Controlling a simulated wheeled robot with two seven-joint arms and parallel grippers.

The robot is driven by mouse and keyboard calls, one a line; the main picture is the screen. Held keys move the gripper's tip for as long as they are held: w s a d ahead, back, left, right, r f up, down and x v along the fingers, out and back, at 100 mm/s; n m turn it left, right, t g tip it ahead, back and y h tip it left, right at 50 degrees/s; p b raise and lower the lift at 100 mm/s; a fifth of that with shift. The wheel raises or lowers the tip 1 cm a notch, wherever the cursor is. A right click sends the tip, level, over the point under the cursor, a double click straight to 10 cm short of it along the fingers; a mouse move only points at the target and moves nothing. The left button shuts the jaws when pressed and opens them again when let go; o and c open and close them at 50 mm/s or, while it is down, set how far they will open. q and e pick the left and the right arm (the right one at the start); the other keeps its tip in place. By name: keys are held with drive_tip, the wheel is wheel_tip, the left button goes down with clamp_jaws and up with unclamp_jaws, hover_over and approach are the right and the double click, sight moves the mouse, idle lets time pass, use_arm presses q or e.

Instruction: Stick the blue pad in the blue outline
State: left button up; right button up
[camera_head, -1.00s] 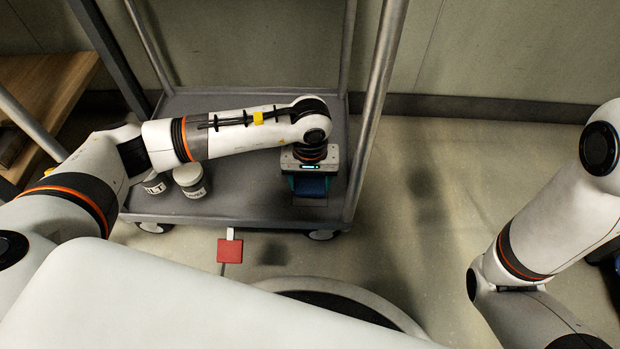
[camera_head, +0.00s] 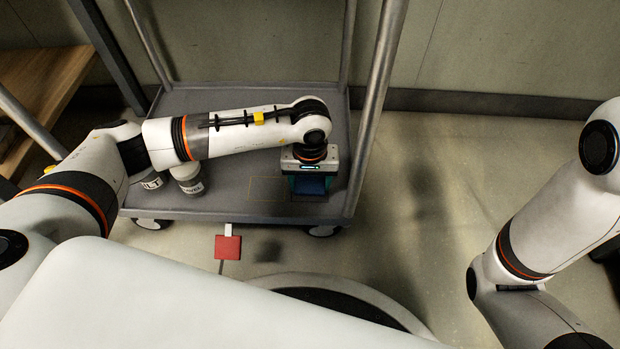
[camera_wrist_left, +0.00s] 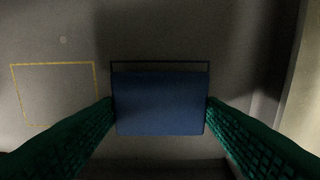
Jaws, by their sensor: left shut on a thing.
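The blue pad (camera_wrist_left: 160,103) is between the green fingers of my left gripper (camera_head: 310,183), which is shut on it. In the left wrist view the pad lies over most of the dark blue outline (camera_wrist_left: 160,63). The outline's top edge shows beyond the pad's far edge, with a narrow strip of grey between them. The outline's near side is hidden, and I cannot tell whether the pad touches the surface. In the head view the gripper points down at the right front of the grey cart deck (camera_head: 225,208). My right gripper is out of view.
A yellow outline (camera_wrist_left: 55,64) lies left of the pad on the deck. Two lidded pots (camera_head: 187,180) stand at the deck's left, partly behind my arm. A metal post (camera_head: 372,100) rises close to the right of my gripper. A red square piece (camera_head: 228,247) sits in front.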

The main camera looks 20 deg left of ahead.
use_arm(q)
drive_tip(key=shift+f, duration=0.1)
idle(0.6)
drive_tip(key=shift+f+b, duration=0.45)
drive_tip(key=shift+b, duration=0.1)
drive_tip(key=shift+f, duration=0.1)
idle(0.4)
drive_tip(key=o, duration=0.9)
